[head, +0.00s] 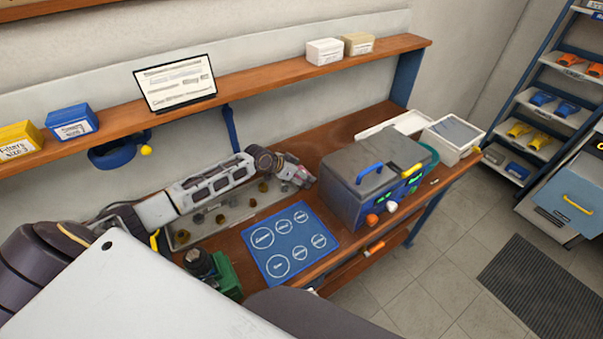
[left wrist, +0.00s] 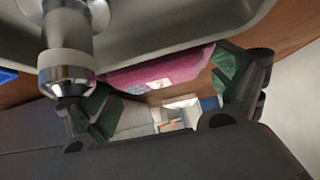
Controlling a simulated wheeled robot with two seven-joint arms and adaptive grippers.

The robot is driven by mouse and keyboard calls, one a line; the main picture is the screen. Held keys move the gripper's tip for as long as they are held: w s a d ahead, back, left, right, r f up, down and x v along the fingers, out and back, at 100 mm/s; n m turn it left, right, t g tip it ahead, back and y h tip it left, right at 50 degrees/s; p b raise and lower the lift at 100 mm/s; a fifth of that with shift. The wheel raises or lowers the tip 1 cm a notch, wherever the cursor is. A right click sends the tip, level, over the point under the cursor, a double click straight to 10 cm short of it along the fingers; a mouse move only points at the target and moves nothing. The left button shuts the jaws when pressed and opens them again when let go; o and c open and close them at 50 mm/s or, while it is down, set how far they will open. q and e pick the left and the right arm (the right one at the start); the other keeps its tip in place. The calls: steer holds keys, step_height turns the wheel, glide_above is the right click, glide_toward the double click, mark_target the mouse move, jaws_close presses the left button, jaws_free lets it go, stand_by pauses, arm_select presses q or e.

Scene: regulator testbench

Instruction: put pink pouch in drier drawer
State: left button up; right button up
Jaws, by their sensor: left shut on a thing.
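My left gripper (head: 299,176) reaches over the bench from the left, beside the grey cased unit; its two green-padded fingers show in the left wrist view (left wrist: 165,95). It is shut on the pink pouch (left wrist: 158,73), which shows between the fingers with a small pale label. In the head view the pouch is mostly hidden at the gripper. I cannot tell for sure which unit holds the drier drawer. My right gripper is not in view.
A grey tray (head: 183,238) with small brass parts lies under my left arm. The grey unit (head: 372,178) has a blue handle and coloured knobs. A blue mat (head: 290,243), a green-based device (head: 225,273) and white boxes (head: 455,137) stand on the bench. A shelf runs above.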

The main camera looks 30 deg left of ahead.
arm_select(q)
steer(key=shift+r, duration=0.1)
steer(key=o, duration=1.1)
steer(key=shift+b+v, duration=0.3)
steer(key=shift+v, duration=4.9)
steer(key=shift+s+a+r, duration=0.2)
steer(key=shift+s+r, duration=0.25)
steer(key=shift+r, duration=0.1)
